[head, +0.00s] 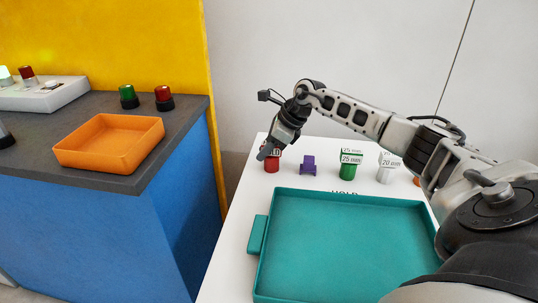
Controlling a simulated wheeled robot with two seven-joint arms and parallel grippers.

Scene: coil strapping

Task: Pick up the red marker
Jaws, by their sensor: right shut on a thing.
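The red marker (272,166) is a short red piece with a dark lettered top, at the back left of the white table. It looks upright and on or just above the tabletop. My right gripper (268,153) reaches down to it from above, with its fingers at the marker's top. The gripper is shut on the red marker. The fingers hide part of the marker's top. My left gripper is not in view.
Right of the marker stand a purple piece (308,168), a green marker (348,172), a white marker (384,175) and a partly hidden orange one (416,181). A teal tray (257,234) lies in front. Left is a blue cabinet (120,250) with an orange tray (85,158).

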